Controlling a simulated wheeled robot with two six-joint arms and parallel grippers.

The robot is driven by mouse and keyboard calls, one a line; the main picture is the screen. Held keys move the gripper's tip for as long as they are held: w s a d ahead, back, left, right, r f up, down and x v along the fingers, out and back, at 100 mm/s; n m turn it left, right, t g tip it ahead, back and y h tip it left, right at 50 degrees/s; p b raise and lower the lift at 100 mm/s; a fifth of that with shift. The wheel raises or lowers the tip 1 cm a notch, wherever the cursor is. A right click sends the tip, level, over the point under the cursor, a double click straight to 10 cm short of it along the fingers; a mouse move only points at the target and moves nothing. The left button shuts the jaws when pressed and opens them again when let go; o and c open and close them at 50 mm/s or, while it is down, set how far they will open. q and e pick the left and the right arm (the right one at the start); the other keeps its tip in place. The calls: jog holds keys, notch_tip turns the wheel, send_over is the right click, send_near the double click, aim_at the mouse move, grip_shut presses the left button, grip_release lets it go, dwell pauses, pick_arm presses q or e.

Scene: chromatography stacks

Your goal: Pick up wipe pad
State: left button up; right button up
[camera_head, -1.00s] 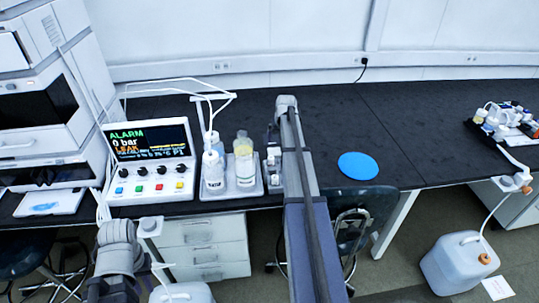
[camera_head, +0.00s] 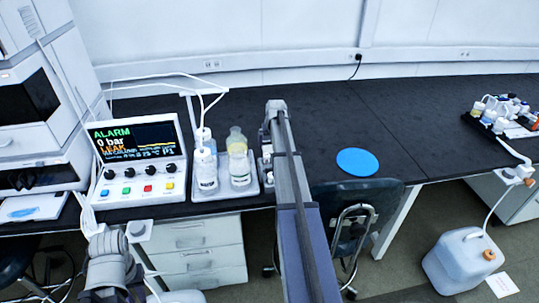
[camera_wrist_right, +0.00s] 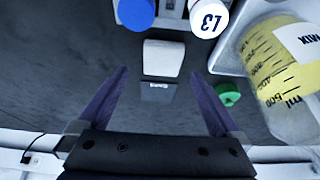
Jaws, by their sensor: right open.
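A small white block with a dark grey labelled front, which looks like the wipe pad (camera_wrist_right: 163,58), lies on the black bench in the right wrist view. My right gripper (camera_wrist_right: 158,76) is open, with one finger on each side of the labelled part and nothing visibly clamped. I cannot tell the height gap between the fingers and the block. In the head view my right arm covers most of that spot, beside the bottle tray; the fingers are hidden there. Part of my left arm shows at the lower left; its gripper does not.
The alarm controller (camera_head: 138,160) stands left.

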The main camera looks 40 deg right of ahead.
aim_at(270, 149)
jog(key=shift+b+x, duration=2.4)
jog(key=shift+x, duration=0.25)
jog(key=shift+w+a+r, duration=0.1)
jog(key=shift+a, duration=0.1)
jog(key=c, duration=1.2)
jog(key=shift+c, duration=0.2)
notch_tip(270, 149, up, 10)
jog(key=p, duration=1)
